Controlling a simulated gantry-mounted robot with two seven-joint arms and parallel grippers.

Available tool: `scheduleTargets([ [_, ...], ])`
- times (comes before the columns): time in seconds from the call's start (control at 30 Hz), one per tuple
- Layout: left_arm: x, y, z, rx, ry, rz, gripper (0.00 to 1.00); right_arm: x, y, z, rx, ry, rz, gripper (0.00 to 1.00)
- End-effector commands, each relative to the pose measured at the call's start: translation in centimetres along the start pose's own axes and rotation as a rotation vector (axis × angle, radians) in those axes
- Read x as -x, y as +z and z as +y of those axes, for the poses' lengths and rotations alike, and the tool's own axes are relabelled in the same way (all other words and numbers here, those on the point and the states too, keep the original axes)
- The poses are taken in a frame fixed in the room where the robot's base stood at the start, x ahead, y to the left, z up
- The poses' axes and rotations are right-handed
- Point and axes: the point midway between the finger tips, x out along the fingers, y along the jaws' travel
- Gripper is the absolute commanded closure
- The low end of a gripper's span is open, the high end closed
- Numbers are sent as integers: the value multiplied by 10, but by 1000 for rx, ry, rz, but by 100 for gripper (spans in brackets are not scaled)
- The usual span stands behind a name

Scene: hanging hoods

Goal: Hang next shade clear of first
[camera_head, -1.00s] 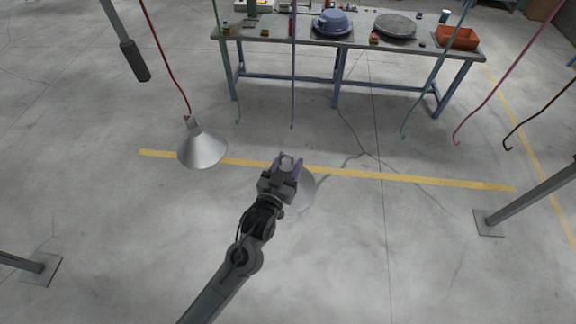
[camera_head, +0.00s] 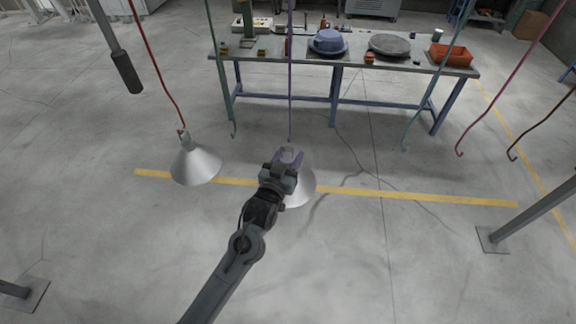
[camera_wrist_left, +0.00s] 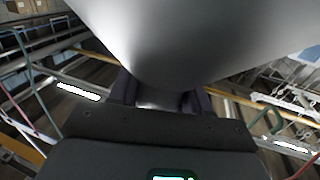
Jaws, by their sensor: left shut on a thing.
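The first shade, a pale grey cone (camera_head: 195,165), hangs from a red hook rod (camera_head: 157,70) at the left. My left gripper (camera_head: 288,158) is shut on a second pale cone shade (camera_head: 303,190), which it partly hides in the head view. In the left wrist view this shade (camera_wrist_left: 195,35) fills the top middle, its narrow end between the fingers. A purple hook rod (camera_head: 290,90) hangs just beyond the gripper. Its low end shows just above the fingertips, and I cannot tell whether they touch. The two shades are apart. My right gripper is not in view.
A green rod (camera_head: 219,75) hangs between red and purple. Teal (camera_head: 432,95), pink (camera_head: 500,88) and dark (camera_head: 545,120) rods hang empty at the right. A workbench (camera_head: 370,66) with an orange bin (camera_head: 450,54) stands behind. Open floor lies around the yellow line.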

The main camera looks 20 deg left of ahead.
Motion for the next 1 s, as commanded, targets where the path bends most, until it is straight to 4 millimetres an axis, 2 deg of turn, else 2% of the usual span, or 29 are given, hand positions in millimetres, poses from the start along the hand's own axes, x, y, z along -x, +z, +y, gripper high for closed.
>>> scheduleTargets([
  [1.0, -7, -2, -2, 1, 0, 2, 100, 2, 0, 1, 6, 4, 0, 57],
])
